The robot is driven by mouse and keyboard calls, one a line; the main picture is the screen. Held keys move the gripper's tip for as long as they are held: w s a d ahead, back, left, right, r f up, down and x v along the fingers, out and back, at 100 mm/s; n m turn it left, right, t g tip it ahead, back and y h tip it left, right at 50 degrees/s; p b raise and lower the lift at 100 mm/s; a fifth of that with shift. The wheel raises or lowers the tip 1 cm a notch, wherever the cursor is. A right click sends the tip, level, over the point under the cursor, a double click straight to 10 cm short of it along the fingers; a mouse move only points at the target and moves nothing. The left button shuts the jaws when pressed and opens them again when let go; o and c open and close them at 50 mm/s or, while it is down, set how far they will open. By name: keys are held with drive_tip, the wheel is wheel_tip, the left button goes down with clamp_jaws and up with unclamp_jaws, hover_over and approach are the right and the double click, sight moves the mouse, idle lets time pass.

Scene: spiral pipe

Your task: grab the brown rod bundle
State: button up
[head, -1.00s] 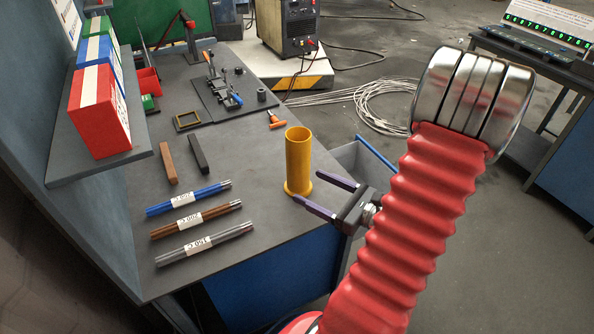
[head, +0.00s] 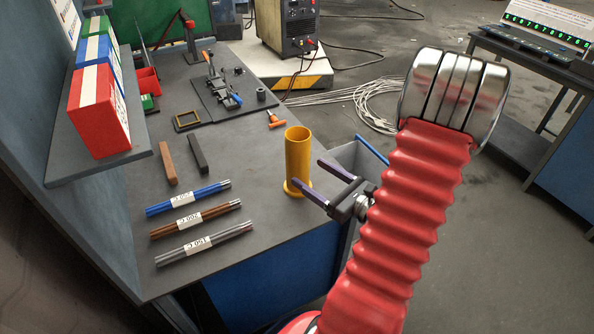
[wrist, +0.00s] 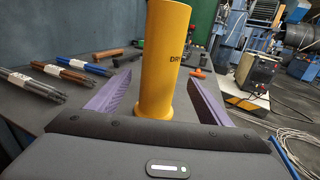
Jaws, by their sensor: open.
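The brown rod bundle (head: 196,219) lies on the grey bench between the blue bundle (head: 188,198) and the grey bundle (head: 204,243). It has a white label around its middle. In the wrist view the brown bundle (wrist: 68,74) lies at the left, beyond the left finger. My gripper (head: 312,180) is open and empty at the bench's right edge, well to the right of the brown bundle. In the wrist view its two purple fingers (wrist: 153,100) appear on either side of an upright yellow cylinder (wrist: 165,60); I cannot tell whether they touch it.
The yellow cylinder (head: 298,160) stands on the bench (head: 250,215) beside my fingers, on the bundles' right. A brown bar (head: 168,163) and a black bar (head: 198,153) lie behind the bundles.

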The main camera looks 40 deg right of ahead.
sight(289, 131)
drive_tip(key=shift+w, duration=2.5)
drive_tip(key=shift+w, duration=0.1)
drive_tip(key=shift+w+a+r, duration=0.1)
drive_tip(key=shift+w+a, duration=0.05)
drive_tip(key=shift+w, duration=2.35)
drive_tip(key=shift+c, duration=0.6)
drive_tip(key=c, duration=1.3)
drive_tip(key=shift+r, duration=0.15)
drive_tip(key=shift+r, duration=4.9)
